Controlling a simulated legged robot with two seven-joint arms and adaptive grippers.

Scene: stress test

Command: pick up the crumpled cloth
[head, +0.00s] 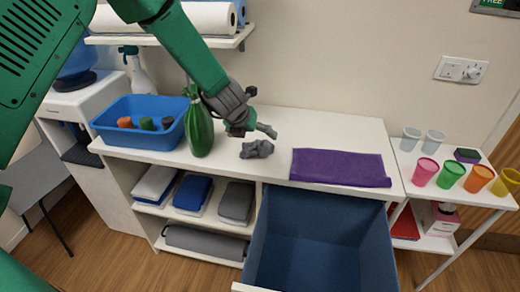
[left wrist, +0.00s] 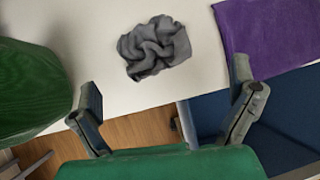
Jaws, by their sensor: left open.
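The crumpled cloth (head: 257,149) is dark grey and lies bunched on the white counter (head: 330,130), between a green bottle and a flat purple cloth. In the left wrist view the crumpled cloth (left wrist: 154,47) lies beyond the fingertips, near the counter's front edge. My left gripper (head: 252,127) is just above and behind the cloth in the head view, apart from it. In the left wrist view my left gripper (left wrist: 165,98) is open with its fingers wide apart and nothing between them. My right gripper is not in view.
The green bottle (head: 200,130) stands close left of my left gripper. A blue bin (head: 140,139) holds several items further left. The purple cloth (head: 340,168) lies to the right. An open blue drawer (head: 320,240) juts out below. Coloured cups stand on a side table (head: 440,185).

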